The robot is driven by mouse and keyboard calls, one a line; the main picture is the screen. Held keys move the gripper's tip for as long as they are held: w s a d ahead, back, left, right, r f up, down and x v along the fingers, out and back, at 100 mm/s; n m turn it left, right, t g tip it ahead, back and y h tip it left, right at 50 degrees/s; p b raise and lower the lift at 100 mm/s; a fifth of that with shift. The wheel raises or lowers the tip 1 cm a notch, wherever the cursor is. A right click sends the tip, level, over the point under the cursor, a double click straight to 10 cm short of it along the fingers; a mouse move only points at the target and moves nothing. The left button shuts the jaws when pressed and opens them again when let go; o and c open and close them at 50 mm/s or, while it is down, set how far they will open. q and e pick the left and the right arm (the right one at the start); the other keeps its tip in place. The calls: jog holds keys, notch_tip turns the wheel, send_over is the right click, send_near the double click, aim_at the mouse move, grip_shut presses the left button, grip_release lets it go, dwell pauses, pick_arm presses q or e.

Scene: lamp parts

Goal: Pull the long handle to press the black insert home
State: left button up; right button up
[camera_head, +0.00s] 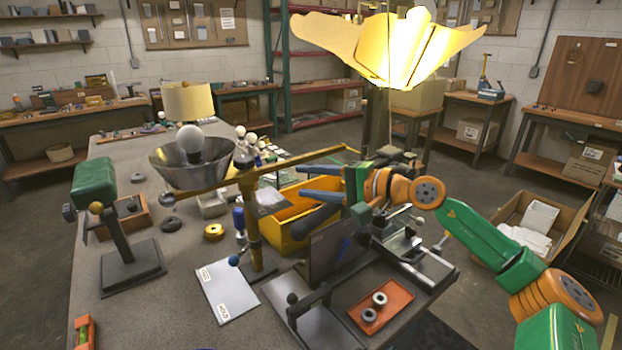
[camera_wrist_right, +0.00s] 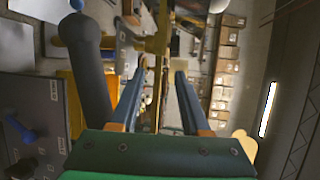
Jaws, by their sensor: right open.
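My right gripper (camera_head: 301,183) is open with its two blue fingers apart, level over the bench near the yellow bin. In the wrist view the black grip (camera_wrist_right: 88,75) is left of the left finger, outside the jaws. The handle's far end runs behind my gripper toward the metal press (camera_head: 402,240). I cannot make out the black insert. My left gripper is not in view.
A yellow bin (camera_head: 281,236) stands behind the grip. A brass lamp arm (camera_head: 290,160) on a post crosses close to my right fingers. A dark panel (camera_head: 332,250) and an orange tray (camera_head: 392,296) with rings are in front. A lit shade (camera_head: 395,45) hangs above.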

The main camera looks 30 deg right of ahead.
aim_at(326, 207)
grip_shut()
dwell(1.1)
jog(key=shift+o, duration=2.2)
grip_release()
jog(key=s+b, duration=0.1)
jog(key=s+d+b, duration=0.1)
jog(key=b, duration=0.1)
jog(key=s+b, duration=0.1)
jog(key=b, duration=0.1)
jog(key=shift+d+f, duration=0.35)
jog(key=shift+f, duration=0.05)
jog(key=s+r+b, duration=0.1)
jog(key=s+d+r+b, duration=0.1)
jog(key=s, duration=0.1)
jog(key=shift+d, duration=0.2)
